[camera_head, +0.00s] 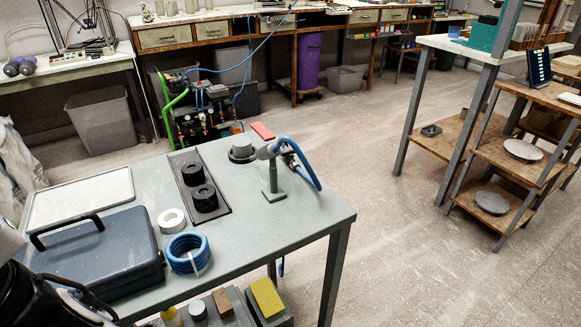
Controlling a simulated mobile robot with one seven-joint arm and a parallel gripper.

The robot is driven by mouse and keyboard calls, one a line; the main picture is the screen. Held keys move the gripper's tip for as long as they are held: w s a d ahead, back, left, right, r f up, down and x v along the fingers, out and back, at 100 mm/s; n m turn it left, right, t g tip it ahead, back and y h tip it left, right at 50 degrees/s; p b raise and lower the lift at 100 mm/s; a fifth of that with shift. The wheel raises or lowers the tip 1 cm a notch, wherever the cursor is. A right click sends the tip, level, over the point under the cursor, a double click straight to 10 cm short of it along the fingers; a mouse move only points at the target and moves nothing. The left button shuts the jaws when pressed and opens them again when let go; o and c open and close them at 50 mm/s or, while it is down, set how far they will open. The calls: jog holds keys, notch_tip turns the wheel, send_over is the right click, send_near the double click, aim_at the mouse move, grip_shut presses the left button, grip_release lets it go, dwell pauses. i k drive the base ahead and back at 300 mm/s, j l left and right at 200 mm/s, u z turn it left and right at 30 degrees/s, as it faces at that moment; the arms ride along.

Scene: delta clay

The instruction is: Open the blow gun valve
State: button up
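A grey blow gun (272,149) rests on a short upright grey stand (273,185) near the far right part of the grey workbench (290,220). A blue hose (308,172) loops from its right end and drops over the bench's edge. A small dark fitting shows where the hose joins, but I cannot make out the valve or its position. A flat red piece (262,131) lies just behind the gun; I cannot tell whether it belongs to it. My gripper is not in view; only a black part of my arm shows at the lower left.
A dark toolbox (95,258), a blue coil (187,250), a white tape roll (171,220) and a black tray with two black cylinders (204,197) occupy the bench's left and middle. The bench's front right is clear. Open floor lies right, before wooden shelves (520,160).

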aim_at(289, 153)
jog(key=l+u, duration=0.5)
jog(key=k+l+u, duration=0.2)
jog(key=u, duration=0.25)
jog(key=k+l+u, duration=0.2)
jog(key=l+u, duration=0.3)
jog(key=i, duration=0.5)
